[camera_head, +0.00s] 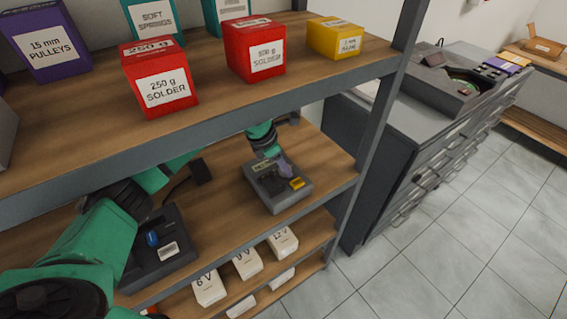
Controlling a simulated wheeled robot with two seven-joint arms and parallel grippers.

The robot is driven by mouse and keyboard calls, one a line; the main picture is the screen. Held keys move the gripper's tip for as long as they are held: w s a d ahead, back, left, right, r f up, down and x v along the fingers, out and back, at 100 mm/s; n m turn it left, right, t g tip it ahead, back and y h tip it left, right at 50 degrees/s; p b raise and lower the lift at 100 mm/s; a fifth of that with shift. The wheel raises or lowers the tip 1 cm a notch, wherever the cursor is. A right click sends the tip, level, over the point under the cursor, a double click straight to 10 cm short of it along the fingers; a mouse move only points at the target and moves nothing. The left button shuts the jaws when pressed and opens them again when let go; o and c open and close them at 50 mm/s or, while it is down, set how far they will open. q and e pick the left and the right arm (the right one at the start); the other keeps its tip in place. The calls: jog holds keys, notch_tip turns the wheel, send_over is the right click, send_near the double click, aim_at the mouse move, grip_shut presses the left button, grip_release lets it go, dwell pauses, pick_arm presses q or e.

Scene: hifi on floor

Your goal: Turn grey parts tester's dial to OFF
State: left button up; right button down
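The grey parts tester (283,201) sits on the middle shelf (322,160), close to its front edge. It has a pale label or display on top and a yellow part at its right. My green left arm comes in from the left and passes behind the upper shelf. My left gripper (271,168) is over the tester's top face, at or just above it. The dial is not clearly seen; the gripper covers that area. The fingers are too small and dark to show whether they are open or touching. My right gripper is not in view.
A dark box with a blue knob (152,239) stands left on the middle shelf. The upper shelf (215,83) carries red solder boxes (160,88) and overhangs the tester. White voltage-marked boxes (247,264) stand below. A grey shelf post (372,130) stands right of the tester.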

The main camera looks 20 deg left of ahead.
pick_arm(q)
grip_shut()
jog(key=shift+n, duration=0.3)
jog(key=n+t+y+b, duration=0.1)
jog(key=n+b, duration=0.1)
jog(key=n, duration=0.2)
jog(key=shift+d, duration=0.1)
jog(key=n+y+b, duration=0.2)
jog(key=n, duration=0.2)
jog(key=shift+d+t, duration=0.1)
jog(key=shift+t, duration=0.3)
jog(key=shift+r+n, duration=0.1)
jog(key=shift+n, duration=0.2)
jog(key=o, duration=0.8)
grip_release()
jog(key=shift+c, duration=0.2)
jog(key=shift+o, duration=0.2)
jog(key=shift+s, duration=0.1)
